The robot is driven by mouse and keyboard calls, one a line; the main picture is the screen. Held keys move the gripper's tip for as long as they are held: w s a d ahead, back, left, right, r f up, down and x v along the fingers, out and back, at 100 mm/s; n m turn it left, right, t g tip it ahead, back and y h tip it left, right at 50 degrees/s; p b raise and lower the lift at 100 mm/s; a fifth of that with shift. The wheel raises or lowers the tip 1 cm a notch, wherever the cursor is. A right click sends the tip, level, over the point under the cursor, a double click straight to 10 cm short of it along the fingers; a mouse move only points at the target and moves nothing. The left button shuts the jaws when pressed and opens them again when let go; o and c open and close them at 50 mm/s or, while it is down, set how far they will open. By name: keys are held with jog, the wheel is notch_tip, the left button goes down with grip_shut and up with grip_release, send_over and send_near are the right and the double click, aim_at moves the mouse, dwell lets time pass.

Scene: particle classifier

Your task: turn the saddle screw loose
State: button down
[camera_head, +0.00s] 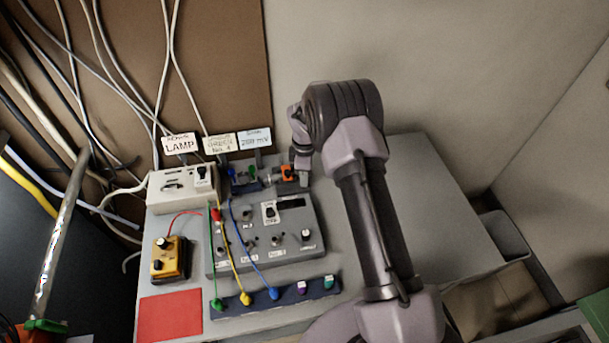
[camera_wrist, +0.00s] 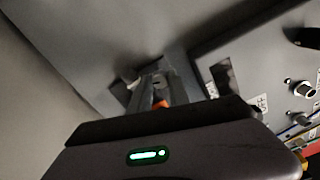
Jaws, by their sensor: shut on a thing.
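My gripper (camera_head: 302,178) reaches down to the small dark fixture with an orange part (camera_head: 288,173) behind the grey control box. In the wrist view, my gripper (camera_wrist: 158,90) is shut, with its fingers close together at the fixture. A bit of the orange part (camera_wrist: 160,104) shows beside the fingers. The saddle screw is hidden between and behind the fingertips, so its shape and turn cannot be seen.
The grey control box (camera_head: 262,258) with knobs and a switch stands just in front. Green, yellow and blue leads run to a blue socket strip (camera_head: 318,290). A white lamp box (camera_head: 180,190), a yellow box (camera_head: 170,258) and a red mat (camera_head: 170,315) are left. The table's right is clear.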

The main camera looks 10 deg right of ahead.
dwell(0.4)
jog(key=c, duration=1.2)
grip_release()
jog(key=shift+c, duration=0.2)
notch_tip(320, 180, up, 17)
jog(key=p, duration=0.4)
jog(key=shift+r, duration=0.2)
